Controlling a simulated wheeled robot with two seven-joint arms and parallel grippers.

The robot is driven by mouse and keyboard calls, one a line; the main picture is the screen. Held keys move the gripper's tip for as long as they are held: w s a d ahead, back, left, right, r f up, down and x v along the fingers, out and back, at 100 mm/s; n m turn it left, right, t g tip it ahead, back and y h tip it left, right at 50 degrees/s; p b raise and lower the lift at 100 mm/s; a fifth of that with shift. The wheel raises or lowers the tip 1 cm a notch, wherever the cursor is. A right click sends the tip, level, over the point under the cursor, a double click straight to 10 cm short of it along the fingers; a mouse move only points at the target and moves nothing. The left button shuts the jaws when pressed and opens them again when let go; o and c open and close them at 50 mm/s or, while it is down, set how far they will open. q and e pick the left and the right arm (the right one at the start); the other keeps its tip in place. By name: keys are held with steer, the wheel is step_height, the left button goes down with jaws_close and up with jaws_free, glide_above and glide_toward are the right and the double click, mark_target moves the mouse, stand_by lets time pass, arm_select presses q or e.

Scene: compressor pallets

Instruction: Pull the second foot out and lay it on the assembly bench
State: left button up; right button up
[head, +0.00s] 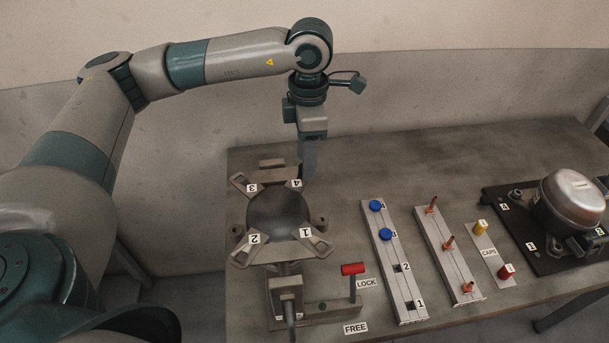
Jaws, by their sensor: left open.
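My left gripper (307,165) is open and points down at the back of the round fixture (276,212), close to the arm labelled 4 (296,185). The fixture is a dark disc with slotted metal arms numbered 1 to 4. I cannot tell whether the fingers touch it. Two blue round-topped pieces, which may be feet, stand in a pale rail (393,255): one at the far end (376,206) and one at slot 3 (386,235). Slots 2 and 1 show dark, empty holes. The assembly bench (455,165) carries all this. My right gripper is out of view.
A second rail (449,255) holds orange pins. A caps plate (490,254) carries a yellow cap (480,227) and a red cap (505,271). A compressor (572,203) stands on a dark pallet (525,240) at right. A red-handled lever (353,268) is near LOCK. The bench's back middle is clear.

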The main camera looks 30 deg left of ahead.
arm_select(q)
steer(key=shift+f+b, duration=0.2)
steer(key=shift+b, duration=0.75)
stand_by(1.3)
jaws_close()
steer(key=shift+r, duration=0.25)
stand_by(0.4)
steer(key=shift+r+p, duration=1.25)
steer(key=shift+r, duration=1.55)
